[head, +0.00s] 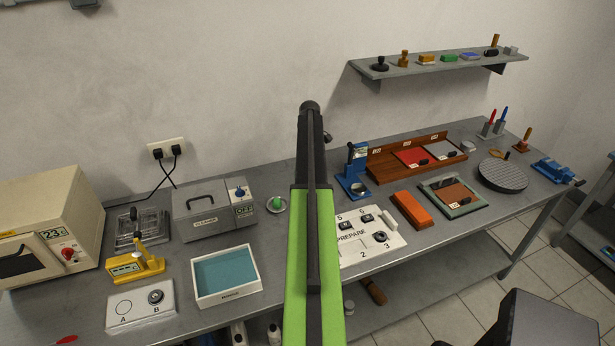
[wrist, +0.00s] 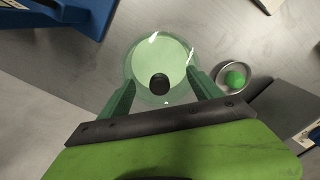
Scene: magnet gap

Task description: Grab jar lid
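In the wrist view, a round, pale green see-through jar lid (wrist: 160,60) with a black knob (wrist: 160,83) is seen from above. What lies beneath the lid is hard to make out. My gripper (wrist: 161,82) is open, with one green finger on each side of the lid's near half. The knob sits between the fingers, and nothing is clamped. I cannot tell whether the fingers touch the rim. In the head view my own arm hides the lid and the gripper's fingers.
A small dish with a green ball (wrist: 235,78) is close right of the lid; it also shows in the head view (head: 276,204). A blue press (head: 352,183) stands on the other side. A grey cleaner box (head: 205,215) and a white PREPARE board (head: 360,238) are nearby.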

